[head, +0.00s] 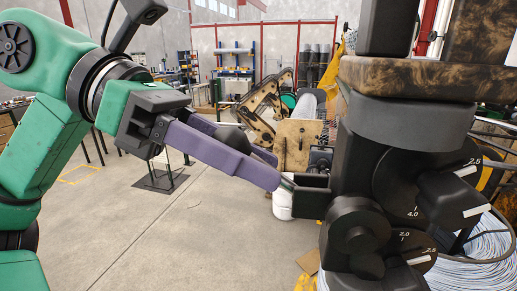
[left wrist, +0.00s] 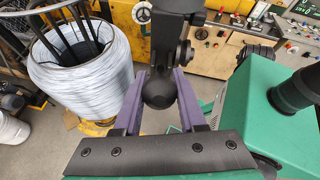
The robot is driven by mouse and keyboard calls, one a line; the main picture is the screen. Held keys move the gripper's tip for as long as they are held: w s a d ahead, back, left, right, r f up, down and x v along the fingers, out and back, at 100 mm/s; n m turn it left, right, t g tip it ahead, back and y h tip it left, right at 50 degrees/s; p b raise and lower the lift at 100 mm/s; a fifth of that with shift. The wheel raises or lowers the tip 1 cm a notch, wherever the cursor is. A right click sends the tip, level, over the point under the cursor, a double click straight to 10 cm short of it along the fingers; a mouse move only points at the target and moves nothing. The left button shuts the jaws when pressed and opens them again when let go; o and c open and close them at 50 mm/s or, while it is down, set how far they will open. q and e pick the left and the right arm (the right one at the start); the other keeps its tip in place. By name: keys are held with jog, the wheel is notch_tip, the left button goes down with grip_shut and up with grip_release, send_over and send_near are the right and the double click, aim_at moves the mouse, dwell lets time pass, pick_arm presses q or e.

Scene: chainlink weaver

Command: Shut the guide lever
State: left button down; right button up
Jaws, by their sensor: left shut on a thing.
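The guide lever's black ball knob (left wrist: 160,90) is between the purple fingers of my left gripper (left wrist: 166,78) in the left wrist view. Its black arm runs up toward the top of that view. In the head view, my left gripper (head: 272,170) reaches in from the left, its fingers shut on the knob. The dark top of the knob (head: 232,136) shows above the near finger, which hides the rest. The fingertips are close to a black bracket (head: 310,195) on the black machine (head: 365,170) at the right. My right gripper is not in view.
Marked dials (head: 405,212) stick out from the machine at the right. A coil of pale wire (head: 480,260) lies below them, and a wire spool (left wrist: 85,75) stands at the left of the left wrist view. Open concrete floor (head: 190,225) lies below my left arm.

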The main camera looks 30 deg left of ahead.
pick_arm(q)
jog(key=shift+r, duration=0.1)
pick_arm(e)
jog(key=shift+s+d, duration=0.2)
pick_arm(q)
jog(key=c, duration=0.5)
grip_release()
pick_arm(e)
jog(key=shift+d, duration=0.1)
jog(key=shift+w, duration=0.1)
pick_arm(q)
jog(key=shift+s+a+r, duration=0.1)
jog(key=shift+a+r, duration=0.05)
jog(key=shift+a, duration=0.2)
jog(key=v, duration=1.3)
jog(key=shift+s+a+r+b, duration=0.15)
jog(key=shift+a+b, duration=0.1)
jog(key=shift+b, duration=0.15)
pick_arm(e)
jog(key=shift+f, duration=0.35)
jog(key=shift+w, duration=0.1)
